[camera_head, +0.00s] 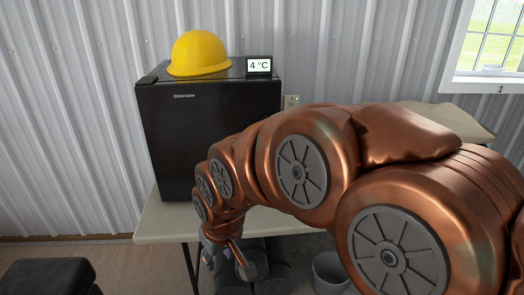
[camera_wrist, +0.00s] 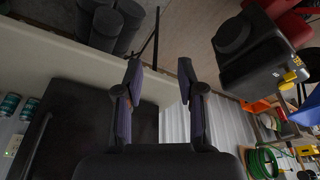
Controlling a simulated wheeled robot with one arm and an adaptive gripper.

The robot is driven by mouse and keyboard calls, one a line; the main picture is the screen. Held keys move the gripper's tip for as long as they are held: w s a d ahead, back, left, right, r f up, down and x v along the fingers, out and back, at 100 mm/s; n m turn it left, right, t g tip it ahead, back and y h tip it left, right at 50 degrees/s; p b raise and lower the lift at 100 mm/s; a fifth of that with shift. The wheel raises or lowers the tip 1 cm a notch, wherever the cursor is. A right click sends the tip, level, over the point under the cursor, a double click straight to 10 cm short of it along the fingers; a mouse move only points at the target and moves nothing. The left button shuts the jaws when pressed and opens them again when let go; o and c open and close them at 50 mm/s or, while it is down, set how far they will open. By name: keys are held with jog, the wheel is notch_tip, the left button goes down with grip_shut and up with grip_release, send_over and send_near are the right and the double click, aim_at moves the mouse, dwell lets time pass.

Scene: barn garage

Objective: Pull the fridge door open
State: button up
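The black fridge (camera_head: 210,125) stands on a pale table in the head view. Its door looks shut where I can see it; my arm hides the lower right of its front. In the wrist view the picture is upside down, and the fridge (camera_wrist: 82,115) fills the lower left. A dark bar (camera_wrist: 36,145) like a handle runs along its left side there. My gripper (camera_wrist: 158,68) is open, with its two fingers apart and nothing between them. In the head view my gripper (camera_head: 222,252) is low, in front of the table edge, apart from the fridge.
A yellow hard hat (camera_head: 199,53) and a 4 °C display (camera_head: 259,66) sit on the fridge. The table (camera_head: 160,225) has bare room at its front. Cans (camera_wrist: 10,105) stand beside the fridge. A grey bucket (camera_head: 331,272) and dark cylinders (camera_wrist: 105,28) stand below the table.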

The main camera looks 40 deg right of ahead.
jog(key=w+d+f+m+t+h+b, duration=0.2)
jog(key=w+d+t+b, duration=0.5)
jog(key=w+d, duration=0.9)
jog(key=d+r+m+t+h+b, duration=0.1)
jog(key=d+r+t+h+b, duration=0.2)
jog(key=d, duration=0.6)
jog(key=d+r+m+t+h+b, duration=0.1)
jog(key=d+r+t+h+b, duration=0.15)
jog(key=d, duration=0.65)
jog(key=x, duration=0.8)
jog(key=shift+w+r+t, duration=0.25)
jog(key=shift+r+t, duration=0.1)
jog(key=shift+r, duration=0.3)
jog(key=shift+d, duration=0.1)
grip_shut()
jog(key=shift+s+r, duration=0.1)
